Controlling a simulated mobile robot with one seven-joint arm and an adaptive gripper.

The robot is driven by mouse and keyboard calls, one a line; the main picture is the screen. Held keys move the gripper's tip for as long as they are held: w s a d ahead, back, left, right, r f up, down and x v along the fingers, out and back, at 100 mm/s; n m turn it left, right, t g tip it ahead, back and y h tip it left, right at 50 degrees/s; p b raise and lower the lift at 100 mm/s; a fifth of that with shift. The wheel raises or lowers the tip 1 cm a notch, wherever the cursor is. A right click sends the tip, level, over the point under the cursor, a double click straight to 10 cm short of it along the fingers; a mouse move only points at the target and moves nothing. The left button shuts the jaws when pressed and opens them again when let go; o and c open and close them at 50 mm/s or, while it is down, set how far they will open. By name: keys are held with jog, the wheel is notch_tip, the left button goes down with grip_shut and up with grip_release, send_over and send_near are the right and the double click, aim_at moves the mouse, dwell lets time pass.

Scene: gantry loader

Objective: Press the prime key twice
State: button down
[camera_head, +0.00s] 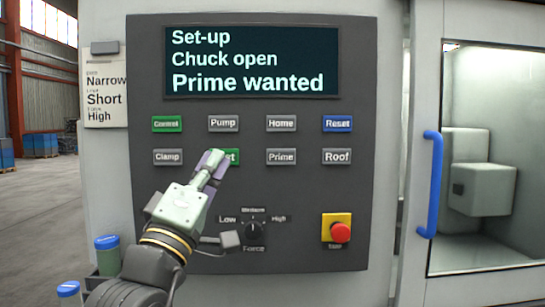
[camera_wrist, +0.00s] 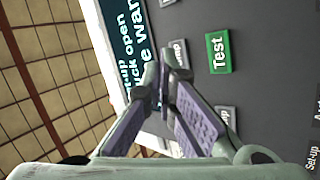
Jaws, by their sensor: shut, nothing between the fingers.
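The prime key (camera_head: 281,156) is a grey key labelled "Prime" in the lower key row of the dark panel (camera_head: 300,195). It is fully visible in the head view; I do not see it in the wrist view. My gripper (camera_head: 213,160) is shut and empty, to the left of the prime key, in front of the green Test key (camera_head: 234,157), which it partly covers. In the wrist view, the shut fingers (camera_wrist: 167,72) show beside the Test key (camera_wrist: 217,53). I cannot tell how far the tips are from the panel. The display (camera_head: 251,62) reads "Set-up", "Chuck open", "Prime wanted".
Roof (camera_head: 337,156) is right of Prime, Home (camera_head: 281,124) above it, Clamp (camera_head: 168,157) at the row's left. Below are a force knob (camera_head: 254,230) and a red stop button (camera_head: 340,232). A blue door handle (camera_head: 431,185) stands at right.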

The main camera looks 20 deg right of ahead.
aim_at(284, 164)
jog(key=s+d+f+m+g+h, duration=0.1)
jog(key=s+d+m+g+h, duration=0.1)
jog(key=d+g, duration=0.5)
jog(key=s+d+h, duration=0.1)
jog(key=d+h, duration=0.1)
jog(key=d, duration=0.2)
jog(key=shift+s+d+m+g+h, duration=0.25)
jog(key=shift+d+m+g+h, duration=0.05)
jog(key=shift+d+m, duration=0.1)
jog(key=shift+f, duration=0.1)
jog(key=shift+w+d, duration=0.4)
jog(key=shift+w, duration=1)
jog(key=shift+w+d, duration=0.35)
jog(key=shift+w, duration=1.1)
jog(key=shift+w+d, duration=0.4)
jog(key=shift+w, duration=1)
jog(key=shift+w+d, duration=0.15)
jog(key=shift+w, duration=0.25)
jog(key=shift+w+d+p, duration=0.1)
jog(key=shift+w+p, duration=0.25)
jog(key=shift+p, duration=0.05)
jog(key=shift+s+a, duration=0.25)
jog(key=shift+s, duration=0.5)
